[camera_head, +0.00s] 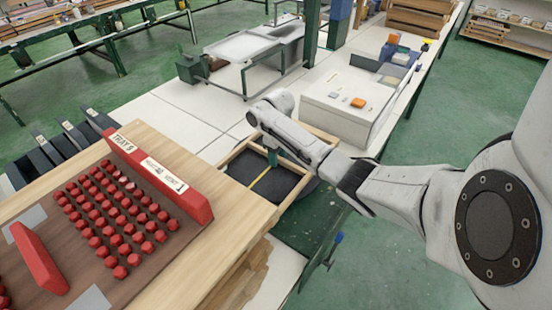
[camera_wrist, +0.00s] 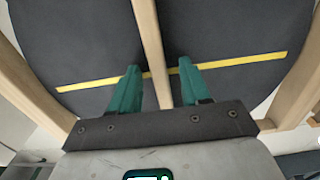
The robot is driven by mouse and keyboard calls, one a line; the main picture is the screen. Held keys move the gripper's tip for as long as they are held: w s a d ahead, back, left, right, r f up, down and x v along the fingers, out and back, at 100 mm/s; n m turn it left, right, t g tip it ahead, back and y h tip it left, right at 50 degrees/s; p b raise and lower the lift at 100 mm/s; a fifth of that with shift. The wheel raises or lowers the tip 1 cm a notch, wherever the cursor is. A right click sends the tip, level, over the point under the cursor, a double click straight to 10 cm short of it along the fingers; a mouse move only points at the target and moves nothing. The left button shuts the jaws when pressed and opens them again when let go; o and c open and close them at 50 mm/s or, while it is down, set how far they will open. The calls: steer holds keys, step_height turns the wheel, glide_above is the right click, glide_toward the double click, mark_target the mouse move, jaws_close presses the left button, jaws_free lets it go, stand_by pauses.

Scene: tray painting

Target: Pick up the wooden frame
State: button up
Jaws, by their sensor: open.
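The wooden frame (camera_head: 238,152) lies over a dark round surface with a yellow stripe, just beyond the tray table. In the wrist view its middle bar (camera_wrist: 150,40) runs up between the green fingers of my gripper (camera_wrist: 159,67), with side bars at left and right. The fingers are open, one on each side of the middle bar, with small gaps showing. I cannot tell how deep they reach around it. In the head view my gripper (camera_head: 273,157) is above the frame, and my arm hides part of its right side.
A wooden table (camera_head: 235,200) with a red-edged tray of several red knobs stands at the left front. A white box (camera_head: 345,105) with small parts is behind my arm. A metal-topped machine (camera_head: 245,45) stands farther back.

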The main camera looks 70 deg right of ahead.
steer(key=shift+c, duration=0.5)
jaws_close()
